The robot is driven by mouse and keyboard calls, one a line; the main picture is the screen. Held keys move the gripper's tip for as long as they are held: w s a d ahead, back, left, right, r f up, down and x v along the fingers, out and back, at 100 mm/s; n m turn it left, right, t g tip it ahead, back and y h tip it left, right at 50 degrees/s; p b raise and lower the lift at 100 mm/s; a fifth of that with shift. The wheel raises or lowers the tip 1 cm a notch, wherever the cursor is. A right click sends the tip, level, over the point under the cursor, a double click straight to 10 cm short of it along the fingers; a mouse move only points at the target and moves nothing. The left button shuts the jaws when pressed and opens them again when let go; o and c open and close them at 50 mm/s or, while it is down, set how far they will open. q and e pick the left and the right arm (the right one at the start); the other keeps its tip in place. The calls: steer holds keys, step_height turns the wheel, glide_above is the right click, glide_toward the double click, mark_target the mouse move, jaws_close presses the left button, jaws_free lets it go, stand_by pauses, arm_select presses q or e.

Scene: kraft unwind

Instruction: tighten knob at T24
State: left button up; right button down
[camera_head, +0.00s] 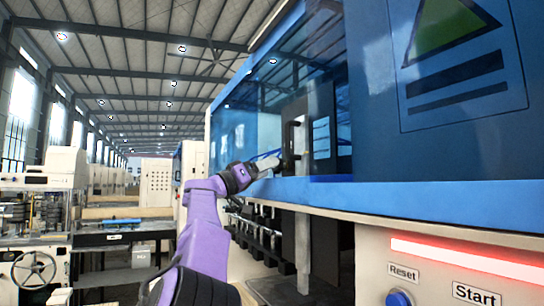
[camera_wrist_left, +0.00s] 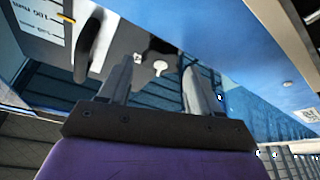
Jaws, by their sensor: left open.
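My left gripper (camera_head: 268,162) reaches up to the blue machine's front opening. In the left wrist view, its two grey fingers (camera_wrist_left: 160,75) are apart with nothing between them. A small pale, round knob-like part (camera_wrist_left: 160,67) shows beyond the fingertips, in line with the gap, on a light panel beside a dark fitting. No T24 label can be read, so I cannot tell whether this is the named knob. My right gripper is not in view.
A black handle (camera_head: 289,145) stands close by the left gripper and shows again beside a finger in the left wrist view (camera_wrist_left: 88,52). The blue machine (camera_head: 450,195) fills the right side. A blue button (camera_head: 398,299) sits under the Reset label.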

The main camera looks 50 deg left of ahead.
mark_target(281, 165)
arm_select(q)
steer(key=p+x, duration=0.1)
steer(key=x, duration=0.2)
steer(key=shift+a+f, duration=0.1)
steer(key=shift+a, duration=0.15)
steer(key=shift+d, duration=0.25)
steer(key=c, duration=0.8)
steer(key=shift+o, duration=0.2)
steer(key=m+h, duration=0.2)
steer(key=m, duration=0.1)
steer(key=m+h, duration=0.1)
steer(key=m, duration=0.3)
steer(key=shift+a+g+h, duration=0.1)
steer(key=shift+g+h, duration=0.2)
steer(key=shift+h, duration=0.1)
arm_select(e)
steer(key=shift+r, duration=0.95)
